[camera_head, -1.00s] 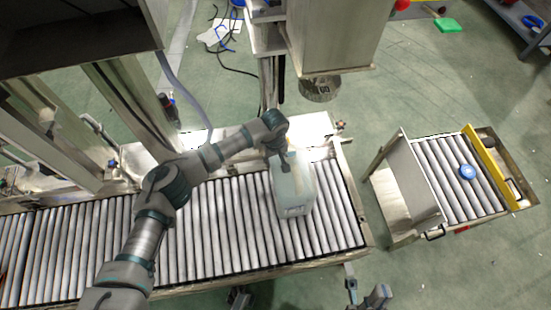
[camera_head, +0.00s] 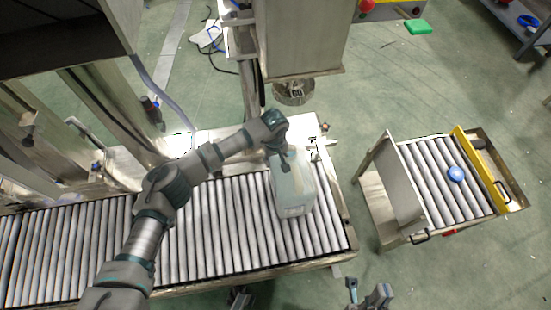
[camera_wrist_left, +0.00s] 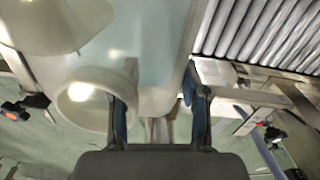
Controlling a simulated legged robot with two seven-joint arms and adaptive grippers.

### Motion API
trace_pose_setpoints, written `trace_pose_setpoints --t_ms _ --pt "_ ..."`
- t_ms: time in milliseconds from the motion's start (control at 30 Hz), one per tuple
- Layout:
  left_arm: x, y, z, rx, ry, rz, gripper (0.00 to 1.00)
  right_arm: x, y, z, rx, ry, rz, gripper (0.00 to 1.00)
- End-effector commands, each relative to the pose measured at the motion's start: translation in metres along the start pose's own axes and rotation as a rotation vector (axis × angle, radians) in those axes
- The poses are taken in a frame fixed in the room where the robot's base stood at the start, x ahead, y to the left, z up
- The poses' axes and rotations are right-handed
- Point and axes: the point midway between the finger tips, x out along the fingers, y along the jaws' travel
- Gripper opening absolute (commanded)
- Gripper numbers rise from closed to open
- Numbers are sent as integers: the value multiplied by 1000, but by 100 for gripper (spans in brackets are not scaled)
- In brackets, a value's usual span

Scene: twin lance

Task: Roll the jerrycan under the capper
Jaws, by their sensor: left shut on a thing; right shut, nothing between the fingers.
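The pale translucent jerrycan (camera_head: 293,192) stands on the roller conveyor (camera_head: 200,232) near its right end. My left gripper (camera_head: 284,157) is shut on its top part; the exact grip is hard to see from the head. In the left wrist view the jerrycan (camera_wrist_left: 150,45) fills the upper middle, its round neck (camera_wrist_left: 88,104) beside the left finger. The capper (camera_head: 293,92), a round metal head under a steel housing, hangs behind the jerrycan in the head view. My right gripper (camera_head: 367,294) is shut and empty at the bottom edge, in front of the conveyor.
A separate small roller table (camera_head: 440,190) with a blue round piece (camera_head: 456,174) stands to the right, across a floor gap. A steel plate (camera_head: 392,190) stands upright at its left side. Steel posts (camera_head: 110,110) rise behind the conveyor on the left.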

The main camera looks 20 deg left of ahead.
Motion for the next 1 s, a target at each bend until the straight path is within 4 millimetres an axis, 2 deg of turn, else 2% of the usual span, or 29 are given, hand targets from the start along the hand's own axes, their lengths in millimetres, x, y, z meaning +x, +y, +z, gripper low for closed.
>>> trace_pose_setpoints --t_ms 467,500,567,600,800,833,867,1000 --pt "-1 -1 -2 -6 5 0 0 -4 -1 1 2 -18 -4 0" --pt "-1 -1 -2 -6 5 0 56 -5 -1 1 2 -19 -2 0" --pt "-1 0 -2 -5 4 0 71 -4 0 1 2 -18 0 0" --pt "-1 0 -2 -4 4 0 75 -4 0 1 2 -17 2 0" --pt "-1 0 -1 -3 3 0 75 -3 0 1 1 -11 10 0" --pt "7 -5 0 -3 1 -18 75 -2 0 0 0 -8 9 0" --pt "7 -5 0 -3 0 -18 75 -1 0 0 0 -3 5 0" --pt "-3 -3 -1 -2 2 -11 75 -1 -1 -4 0 0 -1 0"
